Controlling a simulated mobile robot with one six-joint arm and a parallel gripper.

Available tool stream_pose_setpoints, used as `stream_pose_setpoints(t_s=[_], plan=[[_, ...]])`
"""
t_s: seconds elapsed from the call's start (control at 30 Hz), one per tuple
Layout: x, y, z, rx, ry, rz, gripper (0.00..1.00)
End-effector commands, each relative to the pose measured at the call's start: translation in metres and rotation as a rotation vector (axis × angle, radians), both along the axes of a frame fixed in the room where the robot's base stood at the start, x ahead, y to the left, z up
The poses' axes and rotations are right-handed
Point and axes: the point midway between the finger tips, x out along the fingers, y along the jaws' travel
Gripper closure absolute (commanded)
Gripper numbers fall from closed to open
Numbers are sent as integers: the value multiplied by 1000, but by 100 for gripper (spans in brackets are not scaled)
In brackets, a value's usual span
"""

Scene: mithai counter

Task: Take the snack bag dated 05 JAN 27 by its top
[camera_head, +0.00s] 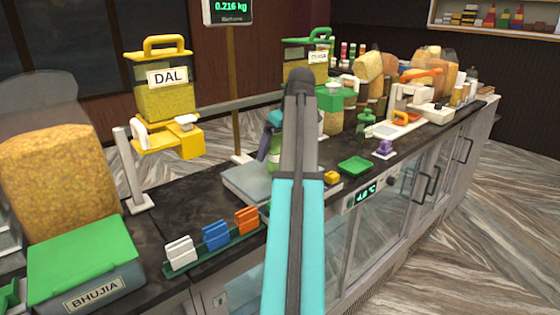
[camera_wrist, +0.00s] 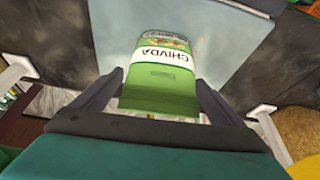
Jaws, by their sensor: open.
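A green snack bag (camera_wrist: 158,96) with a white CHIVDA label, upside down in the wrist view, lies between the fingers of my gripper (camera_wrist: 160,84). A finger is on each side of its lower part in that view; whether they touch it I cannot tell. My gripper is open. Small marks show on the bag's green panel, but no date is readable. The grey plate (camera_wrist: 115,35) of a weighing scale is behind or under the bag. In the head view my arm covers most of this spot, and only part of the scale plate (camera_head: 250,182) shows.
A rack (camera_head: 215,256) with white, blue and orange clips stands at the front. The yellow DAL dispenser (camera_head: 163,95) and green-lidded BHUJIA box (camera_head: 83,265) are at left. A green dish (camera_head: 355,165) and jars line the counter at right. The scale display (camera_head: 229,10) reads 0.216 kg.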

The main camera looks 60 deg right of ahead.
Motion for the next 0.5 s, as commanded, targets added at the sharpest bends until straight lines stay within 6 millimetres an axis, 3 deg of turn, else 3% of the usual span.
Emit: stream_pose_setpoints(t_s=[0.3,0.5], plan=[[0,0,0,0,0,1,8],[0,0,0,0,0,1,42]])
